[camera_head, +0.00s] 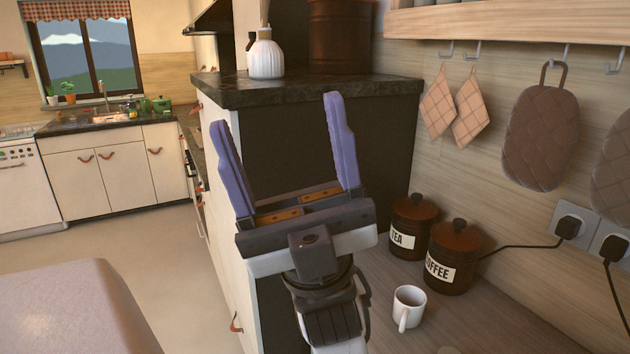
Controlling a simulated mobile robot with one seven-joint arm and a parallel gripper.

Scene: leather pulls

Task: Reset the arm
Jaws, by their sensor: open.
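My gripper (286,150) is in the middle of the head camera view, raised and pointing up and away. Its two purple fingers are spread wide apart with nothing between them. It stands in front of the dark side of a tall cabinet, and its fingertips overlap the cabinet's dark top (385,90) in the picture. My wrist hides part of the cabinet's lower side and the left part of the wooden counter.
A tea canister (411,222), a coffee canister (455,262) and a white mug (408,305) stand on the wooden counter (480,315) right of my wrist. A white vase (265,58) stands on the cabinet. Potholders (540,138) hang right. Floor shows at left.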

